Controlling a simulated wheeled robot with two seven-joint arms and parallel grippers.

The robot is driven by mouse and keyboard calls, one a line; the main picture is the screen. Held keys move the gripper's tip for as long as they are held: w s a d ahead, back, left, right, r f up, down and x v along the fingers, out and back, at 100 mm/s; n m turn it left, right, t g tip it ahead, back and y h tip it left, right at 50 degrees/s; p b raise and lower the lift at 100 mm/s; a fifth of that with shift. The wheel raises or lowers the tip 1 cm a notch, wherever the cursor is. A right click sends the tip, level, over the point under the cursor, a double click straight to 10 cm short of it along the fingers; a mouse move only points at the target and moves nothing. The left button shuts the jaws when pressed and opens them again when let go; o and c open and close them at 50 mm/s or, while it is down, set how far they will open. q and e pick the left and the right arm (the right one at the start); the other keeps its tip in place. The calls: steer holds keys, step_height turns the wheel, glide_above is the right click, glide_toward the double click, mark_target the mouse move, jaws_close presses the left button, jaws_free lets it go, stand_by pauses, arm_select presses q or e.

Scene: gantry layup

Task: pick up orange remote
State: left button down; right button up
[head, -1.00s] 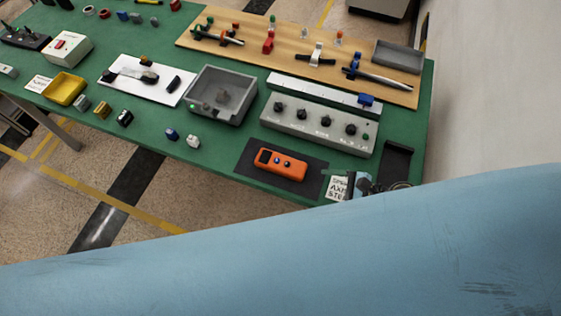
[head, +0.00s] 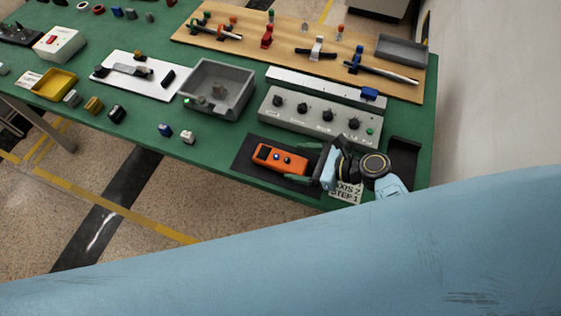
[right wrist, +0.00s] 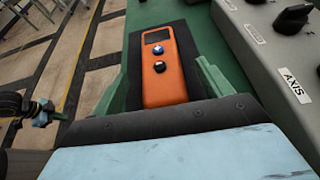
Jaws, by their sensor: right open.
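The orange remote (head: 280,159) lies on a dark mat (head: 248,165) near the front edge of the green table, with a dark screen and two buttons. My right gripper (head: 313,166) is open and empty at the remote's right end. In the right wrist view the remote (right wrist: 165,68) lies ahead, between the lines of the two green fingers (right wrist: 164,88); its near end is hidden by my gripper's body. Whether the fingers touch it I cannot tell. What looks like my left gripper (right wrist: 45,114) shows small at the left of the right wrist view, off the table; its jaws are unclear.
A grey knob box (head: 318,119) stands behind the remote and close on the right in the right wrist view. A label card (head: 346,192) and a black tray (head: 404,155) lie by my right gripper. A grey open bin (head: 218,90) stands further left.

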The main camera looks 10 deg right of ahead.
mark_target(287, 160)
steer(key=b+x, duration=0.2)
steer(key=x, duration=0.2)
steer(key=shift+w+a+b, duration=0.2)
steer(key=shift+a+b, duration=0.1)
steer(key=c, duration=1.3)
